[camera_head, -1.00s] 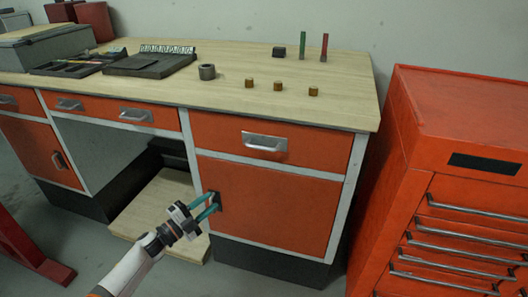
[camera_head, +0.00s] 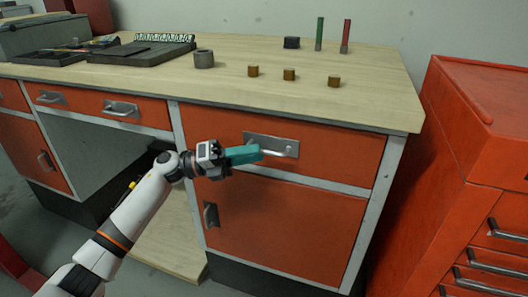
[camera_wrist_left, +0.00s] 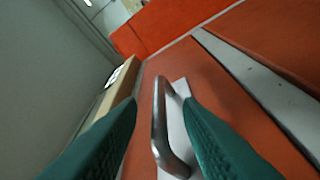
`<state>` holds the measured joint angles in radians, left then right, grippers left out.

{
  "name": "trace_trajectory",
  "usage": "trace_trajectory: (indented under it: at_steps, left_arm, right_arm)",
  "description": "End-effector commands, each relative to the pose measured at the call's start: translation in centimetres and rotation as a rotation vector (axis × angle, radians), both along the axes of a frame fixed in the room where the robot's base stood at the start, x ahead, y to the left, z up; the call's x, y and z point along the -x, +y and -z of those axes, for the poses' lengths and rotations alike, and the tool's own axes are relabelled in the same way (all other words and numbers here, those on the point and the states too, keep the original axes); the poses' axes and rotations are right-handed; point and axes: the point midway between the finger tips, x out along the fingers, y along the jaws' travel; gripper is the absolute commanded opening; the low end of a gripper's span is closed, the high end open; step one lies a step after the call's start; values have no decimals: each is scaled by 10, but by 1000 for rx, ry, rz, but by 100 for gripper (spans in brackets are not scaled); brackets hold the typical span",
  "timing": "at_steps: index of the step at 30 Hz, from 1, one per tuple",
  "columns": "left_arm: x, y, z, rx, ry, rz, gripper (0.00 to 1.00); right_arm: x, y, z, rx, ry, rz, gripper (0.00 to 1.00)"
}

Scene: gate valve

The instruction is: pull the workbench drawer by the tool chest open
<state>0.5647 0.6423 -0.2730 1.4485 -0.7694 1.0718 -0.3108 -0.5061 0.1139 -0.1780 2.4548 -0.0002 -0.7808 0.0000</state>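The orange workbench drawer (camera_head: 345,156) by the tool chest is shut, flush with the bench front. Its metal bar handle (camera_head: 284,148) sits on a silver plate, partly hidden behind my fingers. My left gripper (camera_head: 260,153) is in front of this handle, its teal fingers pointing at it. In the left wrist view the handle (camera_wrist_left: 159,125) shows between the two spread fingers (camera_wrist_left: 160,103), with gaps on both sides. Whether the fingertips reach past the bar is hard to tell. My right gripper is out of view.
The red tool chest (camera_head: 480,150) stands right of the bench. Below the drawer is an orange cupboard door (camera_head: 290,225) with a dark handle (camera_head: 211,214).

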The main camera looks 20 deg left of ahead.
Motion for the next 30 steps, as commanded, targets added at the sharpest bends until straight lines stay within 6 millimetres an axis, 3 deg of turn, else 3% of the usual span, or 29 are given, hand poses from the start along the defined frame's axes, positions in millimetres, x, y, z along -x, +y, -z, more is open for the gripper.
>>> trace_trajectory:
  at_steps: [7,18,24,30]
  left_arm:
    - [-9,-28,-7,0,-1,0,32]
    - [-11,-33,-7,1,1,-1,32]
    - [-11,-33,-7,0,1,-1,0]
    - [-11,-33,-7,0,1,-1,0]
  right_arm:
    - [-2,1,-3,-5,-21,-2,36]
    - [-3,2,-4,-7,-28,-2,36]
    - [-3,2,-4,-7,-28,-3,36]
    - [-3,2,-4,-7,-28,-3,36]
